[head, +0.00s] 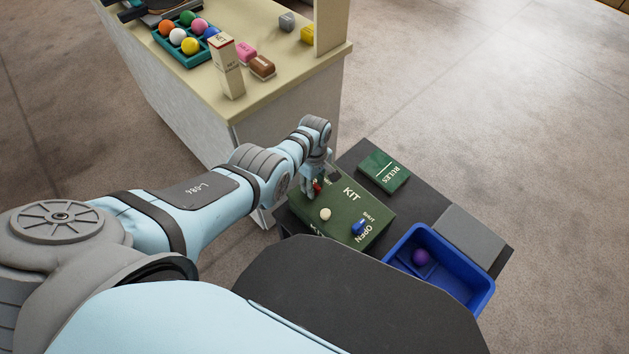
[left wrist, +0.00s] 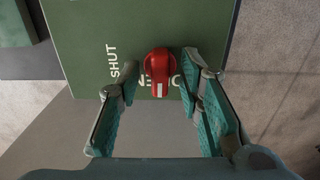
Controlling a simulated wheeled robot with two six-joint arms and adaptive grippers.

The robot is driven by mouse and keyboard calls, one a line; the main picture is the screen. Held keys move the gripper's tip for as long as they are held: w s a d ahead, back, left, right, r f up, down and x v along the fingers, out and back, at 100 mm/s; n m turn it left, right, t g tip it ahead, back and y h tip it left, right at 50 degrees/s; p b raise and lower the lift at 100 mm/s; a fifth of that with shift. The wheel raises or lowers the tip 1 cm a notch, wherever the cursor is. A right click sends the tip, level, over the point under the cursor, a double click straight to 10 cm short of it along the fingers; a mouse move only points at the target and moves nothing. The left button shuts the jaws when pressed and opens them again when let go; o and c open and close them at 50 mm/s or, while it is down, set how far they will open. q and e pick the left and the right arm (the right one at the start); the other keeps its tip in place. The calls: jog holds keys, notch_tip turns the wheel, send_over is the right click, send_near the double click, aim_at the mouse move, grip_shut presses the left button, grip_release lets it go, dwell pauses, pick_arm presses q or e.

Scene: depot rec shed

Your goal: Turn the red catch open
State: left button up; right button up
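The red catch (left wrist: 160,72) is on the face of a dark green kit box (left wrist: 85,30). In the left wrist view its white-marked end points toward the bottom of the picture and covers the middle of a word that looks like OPEN. The word SHUT is to its left. My left gripper (left wrist: 161,82) is open, with one finger on each side of the catch and gaps visible. In the head view the left gripper (head: 313,184) is at the box (head: 345,195) and partly hides the catch (head: 317,188). My right gripper is not in view.
The box also carries a blue catch (head: 359,227) and a cream knob (head: 325,214). A green RULES book (head: 384,171) and a blue bin (head: 450,297) with a purple ball (head: 421,257) are close by. A cream counter (head: 205,82) with several balls stands behind.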

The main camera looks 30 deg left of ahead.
pick_arm(q)
notch_tip(320, 180, up, 12)
dwell(0.4)
